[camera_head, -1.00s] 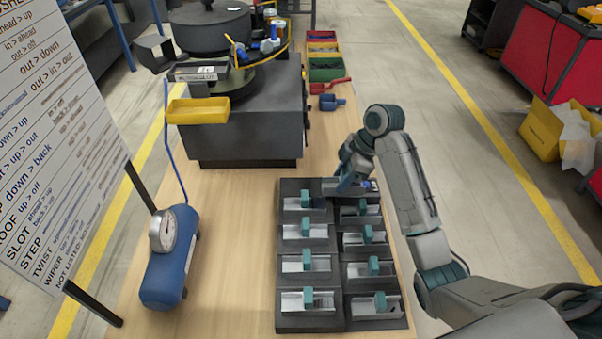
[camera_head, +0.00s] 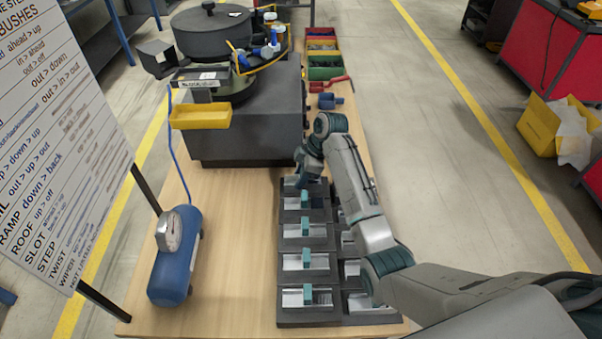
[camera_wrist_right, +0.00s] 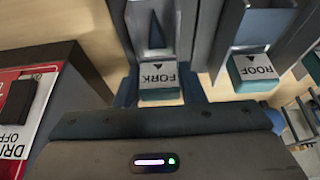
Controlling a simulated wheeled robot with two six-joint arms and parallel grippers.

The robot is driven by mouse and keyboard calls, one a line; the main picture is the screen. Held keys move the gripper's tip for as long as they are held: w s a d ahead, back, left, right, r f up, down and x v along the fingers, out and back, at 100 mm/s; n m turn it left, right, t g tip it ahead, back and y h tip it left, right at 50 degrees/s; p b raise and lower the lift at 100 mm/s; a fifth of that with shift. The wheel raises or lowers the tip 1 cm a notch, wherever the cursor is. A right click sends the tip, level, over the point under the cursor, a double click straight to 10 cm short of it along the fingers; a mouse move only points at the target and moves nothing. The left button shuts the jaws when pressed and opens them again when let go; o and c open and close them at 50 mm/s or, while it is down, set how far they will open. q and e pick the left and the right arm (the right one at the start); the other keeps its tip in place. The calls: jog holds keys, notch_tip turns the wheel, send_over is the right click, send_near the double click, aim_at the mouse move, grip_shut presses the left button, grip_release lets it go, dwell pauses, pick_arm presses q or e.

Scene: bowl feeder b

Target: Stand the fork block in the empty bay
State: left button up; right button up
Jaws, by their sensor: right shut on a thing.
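My right gripper (camera_head: 308,168) is at the far end of the left column of the dark bay rack (camera_head: 308,319). In the right wrist view, the block labelled FORK (camera_wrist_right: 158,76), grey with a teal end, sits between the two dark blue fingers, which are shut on it. The fork block is low, in or just over the far left bay; I cannot tell whether it touches the bay floor. The gripper hides most of that bay. The block labelled ROOF (camera_wrist_right: 254,68) stands beside it, apart from the fingers. My left gripper is not in view.
Several other bays hold silvery blocks with teal tabs. My right arm covers part of the right column. The dark feeder (camera_head: 246,128) with a yellow tray (camera_head: 200,116) stands close behind the rack.

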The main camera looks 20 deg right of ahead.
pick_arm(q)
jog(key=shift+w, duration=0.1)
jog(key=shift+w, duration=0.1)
pick_arm(e)
jog(key=o, duration=1.1)
jog(key=shift+o, duration=0.2)
jog(key=b+v, duration=0.2)
jog(key=v, duration=0.6)
jog(key=shift+d+r, duration=0.15)
jog(key=shift+r, duration=0.1)
pick_arm(q)
jog(key=shift+p, duration=1.05)
pick_arm(e)
jog(key=v, duration=0.3)
jog(key=shift+s+r, duration=0.15)
jog(key=shift+r, duration=0.15)
